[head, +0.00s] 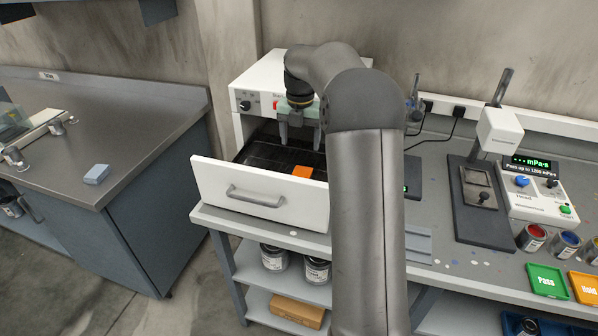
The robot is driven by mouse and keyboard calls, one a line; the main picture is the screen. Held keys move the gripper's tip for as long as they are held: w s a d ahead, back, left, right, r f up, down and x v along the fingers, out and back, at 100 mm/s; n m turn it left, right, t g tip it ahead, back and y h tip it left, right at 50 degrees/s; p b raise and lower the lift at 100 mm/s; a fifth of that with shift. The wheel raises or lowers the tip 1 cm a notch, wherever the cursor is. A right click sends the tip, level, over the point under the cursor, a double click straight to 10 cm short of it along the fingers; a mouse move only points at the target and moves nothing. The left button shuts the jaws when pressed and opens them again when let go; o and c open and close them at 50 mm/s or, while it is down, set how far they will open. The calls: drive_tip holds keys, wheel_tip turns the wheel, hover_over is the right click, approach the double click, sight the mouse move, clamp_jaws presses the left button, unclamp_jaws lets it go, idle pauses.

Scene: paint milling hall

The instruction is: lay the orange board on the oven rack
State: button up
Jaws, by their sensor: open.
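The oven (245,88) is a white box on the bench with its drawer pulled out. The drawer has a white front (215,182) with a grey handle. Inside it the dark oven rack (258,153) shows. The small orange board (302,171) shows at the rack's right side, just behind the drawer front. It looks to be lying on the rack, but its underside is hidden. My gripper (300,146) is open and empty, pointing down over the rack, just above and behind the board. My arm hides the right part of the drawer.
A viscometer (498,130) and its control box (537,190) stand to the right. Paint cans (532,237) and the green Pass tray (547,281) and orange Hold tray (584,288) are at the front right. A separate metal bench (90,140) with a blue-grey block (97,174) stands left.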

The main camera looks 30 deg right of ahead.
drive_tip(key=s+a+r+m, duration=0.2)
drive_tip(key=s+a+m, duration=0.95)
drive_tip(key=s, duration=0.25)
drive_tip(key=s+a+f+m, duration=0.3)
drive_tip(key=s+m, duration=0.5)
drive_tip(key=s, duration=0.2)
drive_tip(key=s+a+f+m, duration=0.3)
drive_tip(key=s+m, duration=0.5)
drive_tip(key=s, duration=0.2)
drive_tip(key=shift+f+t, duration=0.15)
drive_tip(key=shift+t, duration=0.15)
